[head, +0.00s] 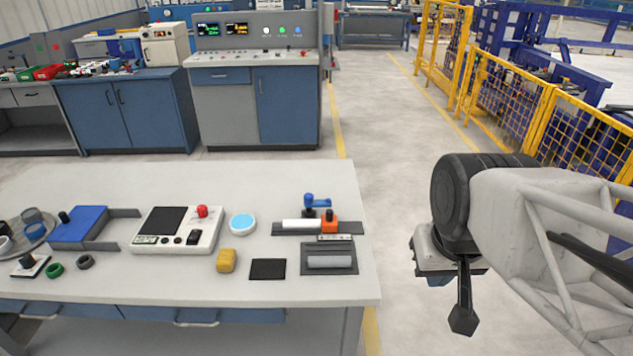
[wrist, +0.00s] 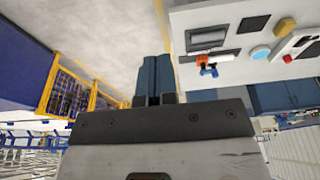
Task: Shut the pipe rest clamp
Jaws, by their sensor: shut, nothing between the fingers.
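The pipe rest clamp, with a blue lever (head: 317,200) and an orange block (head: 329,223), stands near the right end of the table on a dark base strip (head: 350,228). The lever sticks up above the block. A white pipe (head: 299,224) lies at the clamp's left. In the wrist view the orange block (wrist: 203,60) and blue lever (wrist: 209,71) show right of my fingers. My gripper (wrist: 153,60) is shut and empty, its two blue-grey fingers together. In the head view my gripper (head: 438,281) hangs right of the table, clear of the clamp.
A grey pipe (head: 329,262) lies on a dark pad in front of the clamp. A black square (head: 268,269), yellow block (head: 226,261), blue-topped disc (head: 243,224) and control box (head: 178,230) are to the left. Yellow fencing (head: 500,90) stands behind my arm.

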